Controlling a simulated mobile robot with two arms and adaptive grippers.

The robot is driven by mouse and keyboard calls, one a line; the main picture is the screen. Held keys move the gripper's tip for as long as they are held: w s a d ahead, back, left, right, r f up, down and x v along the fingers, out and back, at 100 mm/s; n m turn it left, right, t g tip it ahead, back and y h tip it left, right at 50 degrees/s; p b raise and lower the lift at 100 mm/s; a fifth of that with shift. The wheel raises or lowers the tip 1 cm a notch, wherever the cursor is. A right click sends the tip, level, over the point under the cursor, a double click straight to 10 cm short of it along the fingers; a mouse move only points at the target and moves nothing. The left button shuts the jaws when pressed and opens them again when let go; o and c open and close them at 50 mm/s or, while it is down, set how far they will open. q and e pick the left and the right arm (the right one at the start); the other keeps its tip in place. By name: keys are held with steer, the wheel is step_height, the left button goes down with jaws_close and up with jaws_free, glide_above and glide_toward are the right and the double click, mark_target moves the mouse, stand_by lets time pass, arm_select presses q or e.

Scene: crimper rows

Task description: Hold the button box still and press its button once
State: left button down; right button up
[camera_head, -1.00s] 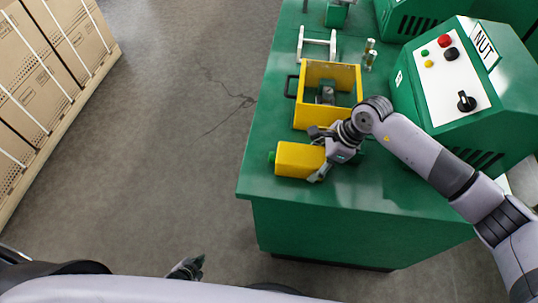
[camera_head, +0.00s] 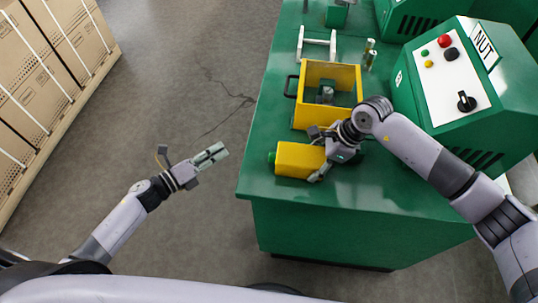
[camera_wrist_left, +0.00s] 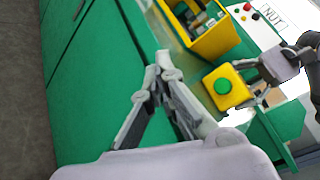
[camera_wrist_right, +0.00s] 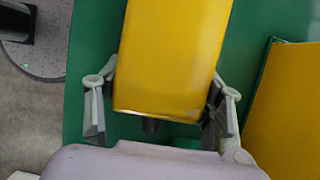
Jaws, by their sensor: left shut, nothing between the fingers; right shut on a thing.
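The yellow button box (camera_head: 298,160) lies on the green table near its left front corner. Its green button (camera_head: 271,157) faces left, towards the open floor, and shows face-on in the left wrist view (camera_wrist_left: 222,86). My right gripper (camera_head: 322,160) is shut on the box's right end; the right wrist view shows a finger (camera_wrist_right: 96,112) on each side of the yellow body (camera_wrist_right: 172,60). My left gripper (camera_head: 218,152) is shut and empty, left of the table edge and apart from the button. Its fingertips meet in the left wrist view (camera_wrist_left: 162,62).
A yellow open bin (camera_head: 313,112) with a dark handle stands just behind the box. A green control console (camera_head: 408,100) labelled NUT stands on the right. A white stand (camera_head: 317,42) is further back. Strapped cartons (camera_head: 45,80) are at far left; the floor between is clear.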

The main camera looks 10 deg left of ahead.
mark_target(272, 157)
arm_select(q)
steer(key=r+m, duration=0.1)
steer(key=d+r+m+h, duration=0.1)
steer(key=shift+s+d+r+m+g, duration=0.25)
steer(key=shift+r+m+g, duration=0.05)
steer(key=shift+r+m, duration=0.1)
steer(key=shift+d, duration=4.4)
steer(key=shift+d, duration=0.4)
steer(key=shift+d, duration=0.7)
steer(key=shift+a, duration=1.1)
